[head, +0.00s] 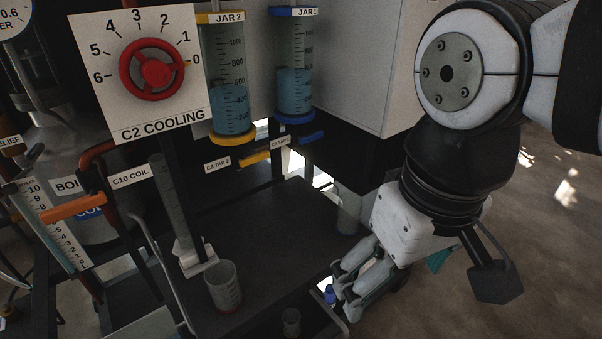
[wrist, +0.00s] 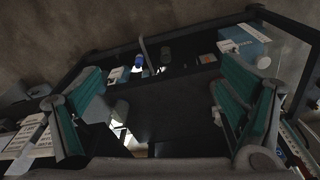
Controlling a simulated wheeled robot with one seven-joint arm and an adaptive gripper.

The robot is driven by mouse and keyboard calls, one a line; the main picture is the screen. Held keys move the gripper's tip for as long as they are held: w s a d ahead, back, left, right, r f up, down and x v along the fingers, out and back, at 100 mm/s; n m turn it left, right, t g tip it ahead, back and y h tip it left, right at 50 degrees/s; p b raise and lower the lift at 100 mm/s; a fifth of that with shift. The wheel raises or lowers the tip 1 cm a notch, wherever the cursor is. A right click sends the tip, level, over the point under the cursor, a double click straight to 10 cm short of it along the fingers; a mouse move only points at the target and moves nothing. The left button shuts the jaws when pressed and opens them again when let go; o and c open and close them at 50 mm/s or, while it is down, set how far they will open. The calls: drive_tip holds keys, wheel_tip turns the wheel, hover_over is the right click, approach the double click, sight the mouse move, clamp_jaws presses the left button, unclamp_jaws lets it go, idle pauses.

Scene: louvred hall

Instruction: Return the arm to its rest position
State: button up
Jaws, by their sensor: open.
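My gripper (head: 345,295) hangs at the lower right in the head view, past the right edge of the dark bench (head: 265,235). In the wrist view my gripper (wrist: 160,105) shows its two teal-padded fingers wide apart, with nothing between them. My arm is bent, with its white joint at the upper right of the head view. The fingers point down and left and hold nothing that I can see.
Jar 2 (head: 228,75) and a second jar (head: 295,65) hang behind the bench. The C2 cooling panel (head: 125,100) carries a red wheel (head: 151,70). A beaker (head: 223,287) stands at the bench front. Open floor (head: 540,240) lies to the right.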

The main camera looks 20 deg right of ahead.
drive_tip(key=shift+s+f, duration=0.1)
drive_tip(key=shift+s, duration=0.95)
wheel_tip(320, 180, up, 19)
drive_tip(key=t+p, duration=0.3)
drive_tip(key=p, duration=1.4)
